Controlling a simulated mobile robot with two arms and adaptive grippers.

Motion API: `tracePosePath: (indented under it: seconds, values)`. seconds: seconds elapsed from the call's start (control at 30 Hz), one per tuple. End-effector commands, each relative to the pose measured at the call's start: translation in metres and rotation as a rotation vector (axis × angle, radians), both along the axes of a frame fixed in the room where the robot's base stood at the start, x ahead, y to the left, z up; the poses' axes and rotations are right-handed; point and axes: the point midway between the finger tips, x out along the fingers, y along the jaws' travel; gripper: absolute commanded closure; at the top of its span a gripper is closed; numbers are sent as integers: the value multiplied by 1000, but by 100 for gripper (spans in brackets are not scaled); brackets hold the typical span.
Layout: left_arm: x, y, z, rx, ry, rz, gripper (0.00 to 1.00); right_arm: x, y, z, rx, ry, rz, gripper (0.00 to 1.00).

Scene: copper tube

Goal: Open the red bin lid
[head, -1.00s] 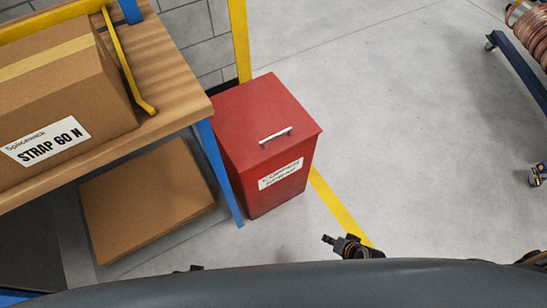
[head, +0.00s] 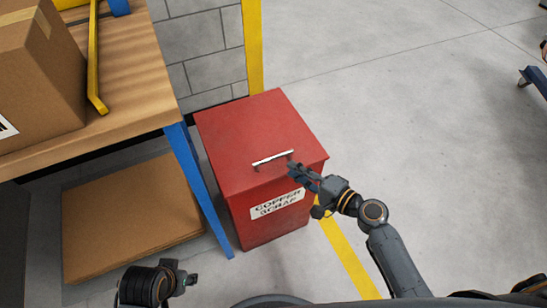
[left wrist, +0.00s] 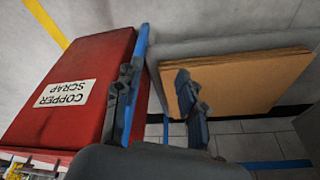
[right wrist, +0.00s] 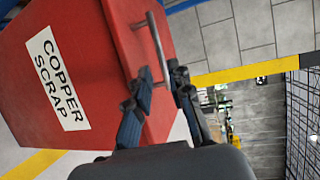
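The red bin (head: 262,215) with a "COPPER SCRAP" label stands on the floor, its flat red lid (head: 250,130) closed. A thin silver handle (head: 273,157) lies near the lid's front edge; it also shows in the right wrist view (right wrist: 157,47). My right gripper (head: 296,167) is just in front of the handle. In the right wrist view its fingers (right wrist: 160,85) are apart with the end of the handle near their tips; I cannot tell whether they touch it. My left gripper (head: 190,278) is low at the left, its fingers (left wrist: 155,80) apart and empty in the left wrist view.
A wooden bench (head: 140,90) with a blue leg (head: 200,185) stands close at the bin's left, with a cardboard box (head: 45,75) on top. A flat cardboard piece (head: 130,215) lies below. A yellow post (head: 252,45) rises behind.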

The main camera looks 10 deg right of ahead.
Motion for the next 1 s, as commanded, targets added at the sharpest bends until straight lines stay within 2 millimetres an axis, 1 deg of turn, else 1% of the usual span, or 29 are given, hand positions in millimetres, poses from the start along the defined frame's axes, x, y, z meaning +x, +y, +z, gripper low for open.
tracePosePath:
  seconds: [0.03, 0.2, 0.3, 0.4, 0.6, 0.83, 0.87, 0.9, 0.93, 0.97, 1.0]
  values:
    - [0, 0, -1, 0, 0, 0, 60, 10, 8, -1, 2, -2, 0, 80]
    - [0, 0, 1, 0, -1, 0, 60, 37, 31, -8, 1, -2, -1, 80]
    - [-1, 0, 4, 0, -1, 0, 60, 48, 42, -12, -1, -1, 0, 80]
    - [-1, 0, 8, -1, -5, 1, 60, 57, 49, -15, -1, 1, -2, 80]
    - [-2, 0, 11, -1, -4, 2, 60, 65, 57, -17, -1, 1, -1, 80]
    - [-2, 0, 14, -1, -6, 2, 60, 65, 57, -17, -2, 1, -1, 80]
    - [-2, 0, 14, -1, -7, 2, 60, 65, 57, -17, -2, 1, -1, 82]
    - [-1, 0, 14, -1, -7, 2, 60, 65, 57, -17, -2, 1, -1, 90]
    - [-1, 0, 14, -1, -7, 2, 60, 65, 56, -17, -2, 1, -1, 96]
    - [-1, 0, 14, -1, -8, 2, 60, 65, 56, -17, -2, 1, -1, 100]
    - [-1, 0, 14, -1, -8, 2, 60, 65, 56, -17, -2, 1, -1, 100]
